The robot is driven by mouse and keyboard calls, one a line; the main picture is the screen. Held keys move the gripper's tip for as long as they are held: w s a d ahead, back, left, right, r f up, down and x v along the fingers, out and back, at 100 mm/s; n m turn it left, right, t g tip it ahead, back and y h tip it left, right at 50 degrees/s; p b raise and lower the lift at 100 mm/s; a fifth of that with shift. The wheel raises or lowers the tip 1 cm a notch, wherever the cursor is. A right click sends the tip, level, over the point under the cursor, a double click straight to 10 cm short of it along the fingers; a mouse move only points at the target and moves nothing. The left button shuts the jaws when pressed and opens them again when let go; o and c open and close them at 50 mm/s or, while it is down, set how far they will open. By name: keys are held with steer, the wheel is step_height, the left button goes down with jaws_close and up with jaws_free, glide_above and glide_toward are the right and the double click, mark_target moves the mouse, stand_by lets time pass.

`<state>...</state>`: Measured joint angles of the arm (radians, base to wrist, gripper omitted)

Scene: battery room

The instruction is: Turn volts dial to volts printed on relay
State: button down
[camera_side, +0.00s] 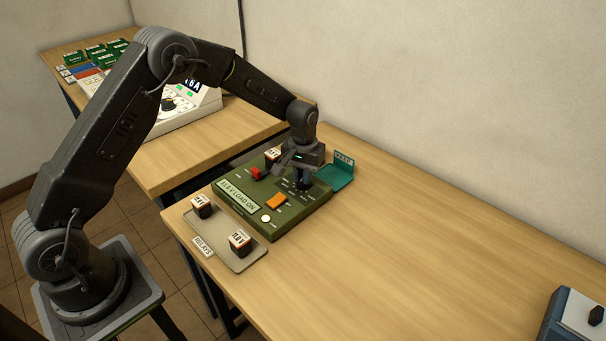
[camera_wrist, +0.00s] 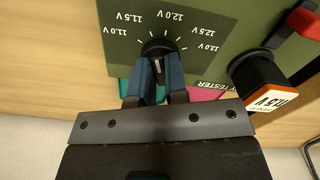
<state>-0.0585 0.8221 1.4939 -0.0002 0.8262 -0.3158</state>
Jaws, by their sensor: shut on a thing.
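The black volts dial (camera_wrist: 158,47) is on the green tester (camera_side: 240,216). White marks from 11.0 V to 13.0 V fan around it. My gripper (camera_wrist: 156,82) has its two blue-grey fingers shut on the dial's grip, one each side. It also shows in the side view (camera_side: 304,185), pointing down at the tester and hiding the dial. A light line shows on the grip between the fingers; which mark the dial points to I cannot tell. A relay (camera_wrist: 258,78) with a white label sits on the tester. The label seems to read 11.5 V.
A grey relay tray (camera_side: 234,261) holds two more relays (camera_side: 202,206) (camera_side: 239,243) in front of the tester. A red part (camera_side: 257,173) and an orange button (camera_side: 276,202) stand on the tester. A teal tray (camera_side: 338,174) lies behind.

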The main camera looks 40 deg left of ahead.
steer(key=shift+n, duration=0.6)
steer(key=c, duration=1.1)
jaws_free()
steer(key=shift+c, duration=0.2)
steer(key=shift+r, duration=0.1)
step_height(320, 180, up, 14)
